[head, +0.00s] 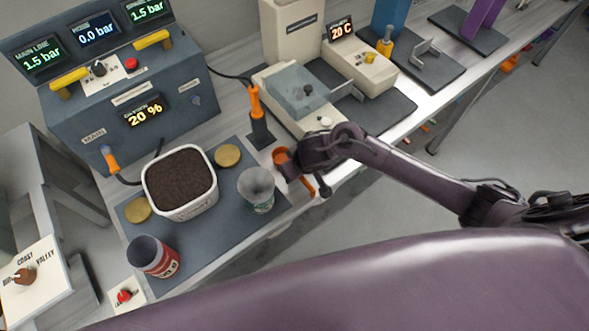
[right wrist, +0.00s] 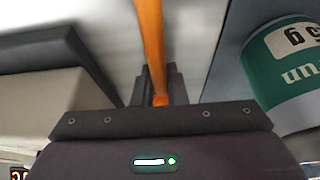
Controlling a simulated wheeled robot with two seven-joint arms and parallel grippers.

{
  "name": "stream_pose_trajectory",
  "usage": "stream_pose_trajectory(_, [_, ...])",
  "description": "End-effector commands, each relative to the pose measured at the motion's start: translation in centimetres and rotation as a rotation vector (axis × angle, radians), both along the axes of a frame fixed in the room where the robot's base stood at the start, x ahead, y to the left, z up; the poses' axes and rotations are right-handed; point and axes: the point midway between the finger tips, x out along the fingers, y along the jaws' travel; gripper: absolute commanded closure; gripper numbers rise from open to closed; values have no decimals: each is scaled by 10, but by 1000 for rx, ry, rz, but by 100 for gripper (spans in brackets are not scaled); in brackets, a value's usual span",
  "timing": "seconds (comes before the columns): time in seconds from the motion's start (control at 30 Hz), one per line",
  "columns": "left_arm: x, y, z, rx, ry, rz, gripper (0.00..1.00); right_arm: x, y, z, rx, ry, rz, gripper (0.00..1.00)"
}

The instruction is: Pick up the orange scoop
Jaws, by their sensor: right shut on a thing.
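The orange scoop (head: 281,156) is at the right gripper, near the right edge of the grey mat. Its round bowl shows left of the gripper and an orange part sticks out below it. In the right wrist view the orange handle (right wrist: 150,45) runs down between the fingers. My right gripper (head: 296,169) is shut on the scoop; it also shows in the right wrist view (right wrist: 160,88). Whether the scoop touches the table cannot be told. My left gripper is not in view.
A green-and-white can (head: 257,190) stands close left of the gripper. A white tub (head: 182,205) of dark grounds, a red can (head: 154,257) and gold lids (head: 228,155) share the mat (head: 225,238). An orange-handled tool (head: 255,102) stands behind.

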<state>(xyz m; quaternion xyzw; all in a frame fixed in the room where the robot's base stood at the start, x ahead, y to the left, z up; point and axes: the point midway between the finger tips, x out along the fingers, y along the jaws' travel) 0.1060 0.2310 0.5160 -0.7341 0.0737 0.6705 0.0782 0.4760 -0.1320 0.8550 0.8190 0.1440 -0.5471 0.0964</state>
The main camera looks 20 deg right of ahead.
Motion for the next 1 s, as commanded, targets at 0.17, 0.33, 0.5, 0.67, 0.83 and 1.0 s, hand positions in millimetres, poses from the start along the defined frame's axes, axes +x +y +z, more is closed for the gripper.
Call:
stream_pose_trajectory(0.17, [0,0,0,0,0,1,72,0,0,2,0,-1,0,100])
stream_pose_trajectory(0.33, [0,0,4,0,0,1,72,0,1,14,1,-1,0,100])
stream_pose_trajectory(0.5, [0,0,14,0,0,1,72,1,1,46,3,-3,1,100])
stream_pose_trajectory(0.67, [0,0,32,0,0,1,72,1,2,95,3,-5,2,100])
stream_pose_trajectory(0.83, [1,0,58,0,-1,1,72,2,1,148,3,-5,0,100])
stream_pose_trajectory(1.0, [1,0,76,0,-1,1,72,1,0,184,0,-4,1,100])
